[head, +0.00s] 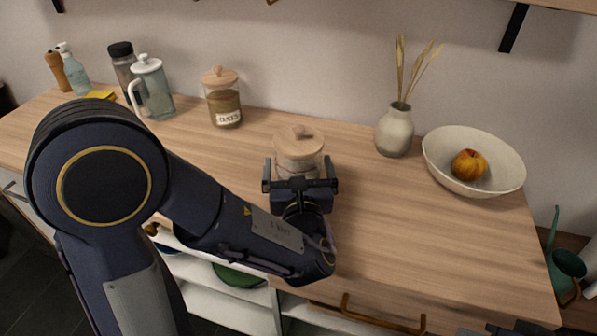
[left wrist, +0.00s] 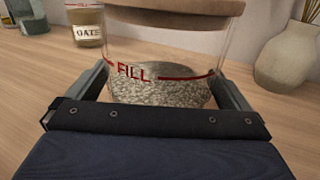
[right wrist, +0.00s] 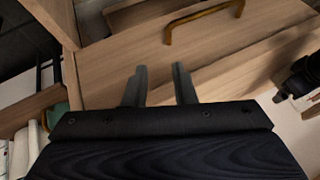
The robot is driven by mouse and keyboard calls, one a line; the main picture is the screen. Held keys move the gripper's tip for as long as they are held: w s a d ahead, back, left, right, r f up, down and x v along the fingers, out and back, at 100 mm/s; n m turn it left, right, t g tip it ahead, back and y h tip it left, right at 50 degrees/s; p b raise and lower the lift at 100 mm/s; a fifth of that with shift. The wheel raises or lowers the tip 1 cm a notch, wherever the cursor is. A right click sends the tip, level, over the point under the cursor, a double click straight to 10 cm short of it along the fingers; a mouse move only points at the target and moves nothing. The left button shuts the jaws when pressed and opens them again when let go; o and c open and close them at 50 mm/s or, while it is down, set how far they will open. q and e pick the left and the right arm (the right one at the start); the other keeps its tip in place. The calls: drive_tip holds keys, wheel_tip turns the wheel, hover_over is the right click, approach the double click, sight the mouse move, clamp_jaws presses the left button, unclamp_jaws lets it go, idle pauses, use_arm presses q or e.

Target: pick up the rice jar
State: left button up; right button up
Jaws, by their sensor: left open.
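The rice jar (head: 298,152) is a clear glass jar with a wooden lid, standing upright on the wooden counter. In the left wrist view the jar (left wrist: 160,85) shows pale grey grains low inside and a red line marked FILL. My left gripper (head: 300,182) is open, with one finger on each side of the jar's lower body. Whether the fingers touch the glass cannot be told. My right gripper (right wrist: 160,85) is empty, its fingers apart, in front of the wooden drawer front.
An oats jar (head: 224,98) stands behind and left of the rice jar. A glass pitcher (head: 156,92) is farther left. A vase (head: 394,132) and a white bowl (head: 440,165) with an apple (head: 468,164) are on the right. A drawer handle (head: 370,318) sticks out below.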

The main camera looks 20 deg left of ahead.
use_arm(q)
drive_tip(key=c, duration=1.5)
drive_tip(key=shift+r, duration=0.1)
